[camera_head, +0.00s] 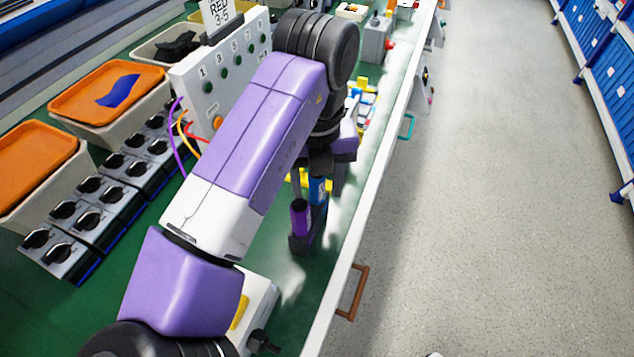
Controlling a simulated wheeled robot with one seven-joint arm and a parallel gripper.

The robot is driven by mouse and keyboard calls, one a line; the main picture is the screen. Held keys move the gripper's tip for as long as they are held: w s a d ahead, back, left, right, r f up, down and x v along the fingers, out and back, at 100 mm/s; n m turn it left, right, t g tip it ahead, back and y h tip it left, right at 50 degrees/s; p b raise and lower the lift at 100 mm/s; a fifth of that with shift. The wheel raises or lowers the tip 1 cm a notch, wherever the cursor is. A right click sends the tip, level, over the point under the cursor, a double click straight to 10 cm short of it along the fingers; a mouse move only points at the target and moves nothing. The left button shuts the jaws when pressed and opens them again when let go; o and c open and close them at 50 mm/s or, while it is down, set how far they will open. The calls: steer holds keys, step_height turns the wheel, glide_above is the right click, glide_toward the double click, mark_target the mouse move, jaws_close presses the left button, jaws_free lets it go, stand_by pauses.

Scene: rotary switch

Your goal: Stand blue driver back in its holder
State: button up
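The blue driver (317,190) shows its blue handle directly below my gripper (315,178). Dark finger parts show beside the handle, but whether they touch it is unclear. The dark holder (303,240) stands on the green bench top near its front edge. A purple-handled driver (299,214) stands upright in the holder's near part. The blue driver is beside and slightly behind the purple one. Its lower end is hidden, so I cannot tell whether it sits in the holder or hangs above it. My arm hides much of the bench to the left.
Rows of rotary switches (90,205) and orange-topped bins (108,88) fill the left. A numbered panel (222,70) stands behind my arm, with cables beside it. Yellow and blue pieces (364,95) lie farther back. The bench's white front edge (345,240) borders open floor (490,200).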

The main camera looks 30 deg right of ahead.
step_height(320, 180, up, 8)
steer(key=shift+f+p, duration=0.1)
steer(key=shift+p, duration=0.4)
